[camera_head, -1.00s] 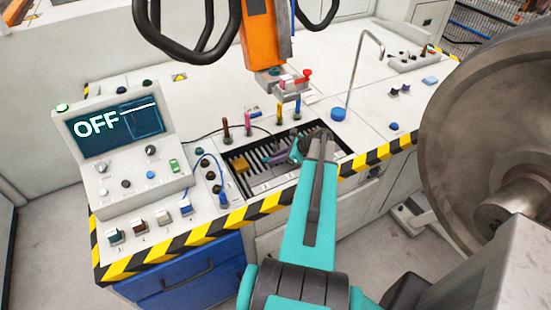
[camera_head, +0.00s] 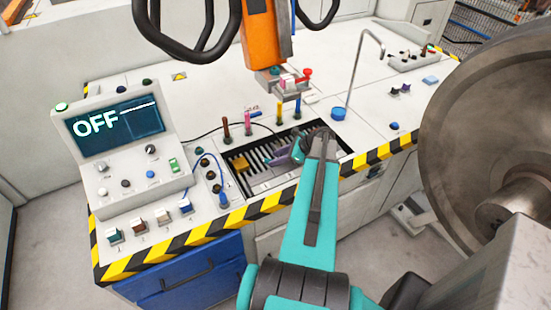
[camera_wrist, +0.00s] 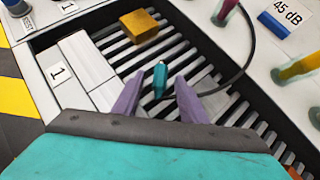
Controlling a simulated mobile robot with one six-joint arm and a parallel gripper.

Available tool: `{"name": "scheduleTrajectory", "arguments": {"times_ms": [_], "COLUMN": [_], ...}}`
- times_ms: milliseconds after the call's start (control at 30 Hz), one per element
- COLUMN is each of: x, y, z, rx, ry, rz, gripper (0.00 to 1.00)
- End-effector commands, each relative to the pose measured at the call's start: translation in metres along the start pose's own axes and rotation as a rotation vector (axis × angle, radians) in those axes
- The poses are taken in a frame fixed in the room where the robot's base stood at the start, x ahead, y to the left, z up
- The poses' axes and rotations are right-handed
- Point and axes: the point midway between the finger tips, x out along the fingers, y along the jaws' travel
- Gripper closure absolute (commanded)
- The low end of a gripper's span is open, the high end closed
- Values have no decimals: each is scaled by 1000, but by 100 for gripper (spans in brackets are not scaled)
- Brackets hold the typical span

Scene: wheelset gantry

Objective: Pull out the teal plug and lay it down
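The teal plug (camera_wrist: 160,78) is small, with a darker lower end. In the wrist view it shows over the dark slatted recess, between the tips of my gripper's two purple fingers. My gripper (camera_wrist: 159,80) is open, with a gap on either side of the plug. I cannot tell whether the plug rests on the slats. In the head view my gripper (camera_head: 277,158) is low over the recess, left of my teal wrist, and the plug cannot be made out.
A yellow block (camera_wrist: 139,26) lies on the slats beyond the plug, and it also shows in the head view (camera_head: 239,164). A black cable (camera_wrist: 252,45) curves at right. Coloured upright plugs (camera_head: 249,122) line the back edge.

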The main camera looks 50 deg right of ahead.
Motion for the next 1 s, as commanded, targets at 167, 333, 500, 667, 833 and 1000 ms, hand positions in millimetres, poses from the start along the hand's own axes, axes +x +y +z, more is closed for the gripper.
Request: {"name": "scheduleTrajectory", "arguments": {"times_ms": [167, 333, 500, 667, 833, 1000], "x": [-20, -43, -66, -88, -110, -124], "y": [0, 0, -1, -1, -2, -2], "z": [-2, -2, -1, 0, 0, 1], "rx": [0, 0, 0, 1, 1, 1], "ry": [1, 0, -2, -3, -4, -4], "rz": [-5, -7, -8, -9, -10, -8], "gripper": [59, 59, 59, 59, 59, 59]}}
